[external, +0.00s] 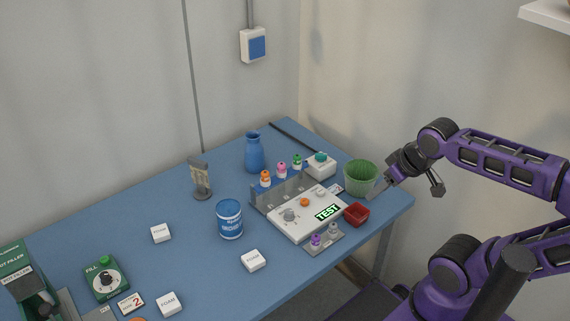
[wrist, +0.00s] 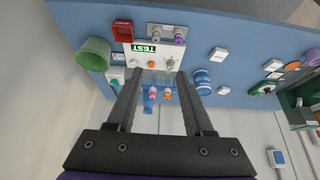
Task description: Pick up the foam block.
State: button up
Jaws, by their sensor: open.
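Three small white blocks marked FOAM lie on the blue table in the external view: one front centre (external: 253,260), one at left centre (external: 161,233) and one at the front left (external: 169,304). The front-centre block also shows in the wrist view (wrist: 218,54), right of the fingers. My gripper (external: 378,190) is at the table's right end beside the green pot, far from the blocks. In the wrist view my gripper (wrist: 160,77) is open, with nothing held between its fingers.
A TEST console (external: 310,211), small bottles (external: 282,169), a red tray (external: 356,215) and a green pot (external: 361,177) crowd the right end. A green FILL device (external: 105,279) is left. Bare table surrounds the blocks.

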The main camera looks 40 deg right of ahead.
jog(key=o, duration=0.8)
jog(key=shift+c, duration=0.2)
